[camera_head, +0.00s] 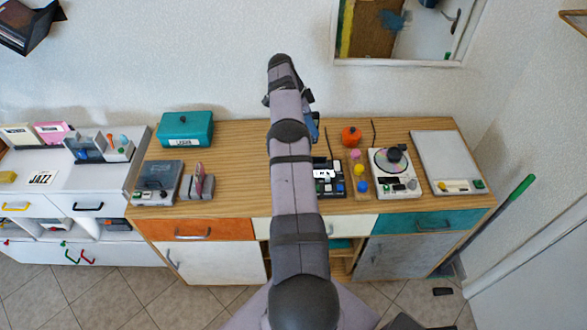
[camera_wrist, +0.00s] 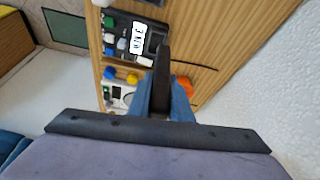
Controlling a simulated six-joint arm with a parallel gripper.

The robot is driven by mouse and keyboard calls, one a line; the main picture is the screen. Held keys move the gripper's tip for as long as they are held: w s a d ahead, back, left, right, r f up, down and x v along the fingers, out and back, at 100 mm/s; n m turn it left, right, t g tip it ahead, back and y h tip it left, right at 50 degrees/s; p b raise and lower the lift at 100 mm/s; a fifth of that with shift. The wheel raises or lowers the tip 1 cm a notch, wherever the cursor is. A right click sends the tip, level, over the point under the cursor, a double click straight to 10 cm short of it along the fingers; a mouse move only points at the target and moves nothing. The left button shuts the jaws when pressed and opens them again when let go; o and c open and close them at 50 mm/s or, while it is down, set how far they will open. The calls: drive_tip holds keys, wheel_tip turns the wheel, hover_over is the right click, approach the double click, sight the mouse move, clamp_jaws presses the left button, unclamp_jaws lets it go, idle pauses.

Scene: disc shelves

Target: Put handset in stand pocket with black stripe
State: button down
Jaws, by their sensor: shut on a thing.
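My gripper (camera_wrist: 163,98) shows in the wrist view with blue fingers on either side of a narrow dark thing, which I take to be the handset (camera_wrist: 163,65). The gripper is shut on it, above the wooden counter. In the head view my gripper (camera_head: 313,126) is mostly behind my arm, and the handset cannot be made out. A small grey stand (camera_head: 198,187) with upright parts and a pinkish piece stands on the counter, left of my arm. No black stripe can be made out on it.
A teal box (camera_head: 186,129) and a grey device (camera_head: 157,183) stand on the counter's left. A black device (camera_head: 329,178), an orange pot (camera_head: 351,136), a turntable (camera_head: 394,172) and a white panel (camera_head: 447,163) are on the right. The counter between the teal box and my arm is clear.

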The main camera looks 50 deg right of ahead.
drive_tip(key=w+a+r+n+t+b, duration=0.1)
drive_tip(key=w+a+n+t+b, duration=0.1)
drive_tip(key=w+a+n, duration=0.6)
drive_tip(key=w+a+n+t+b, duration=0.1)
drive_tip(key=w+a+n+t, duration=0.2)
drive_tip(key=a, duration=0.8)
drive_tip(key=s+a+f+n+t+y+b, duration=0.1)
drive_tip(key=s+a+n+t+y+b, duration=0.2)
drive_tip(key=a+n, duration=1.4)
drive_tip(key=w+d+f+n+g+y+b, duration=0.15)
drive_tip(key=d+b, duration=0.35)
drive_tip(key=d, duration=0.9)
drive_tip(key=s+d+n+y+b, duration=0.2)
drive_tip(key=s+d+n, duration=0.4)
drive_tip(key=d, duration=0.8)
drive_tip(key=shift+m+g, duration=0.35)
drive_tip(key=shift+m, duration=0.2)
drive_tip(key=shift+s+a+f+p, duration=0.15)
drive_tip(key=shift+f+p, duration=0.35)
drive_tip(key=shift+f, duration=1.15)
drive_tip(key=shift+s+f+p, duration=0.2)
drive_tip(key=shift+f+p, duration=0.25)
drive_tip(key=shift+f, duration=1.25)
drive_tip(key=shift+s+a+f+p, duration=0.15)
drive_tip(key=shift+f+p, duration=0.35)
drive_tip(key=shift+f, duration=1.15)
drive_tip(key=shift+d+f, duration=0.1)
drive_tip(key=shift+f, duration=0.1)
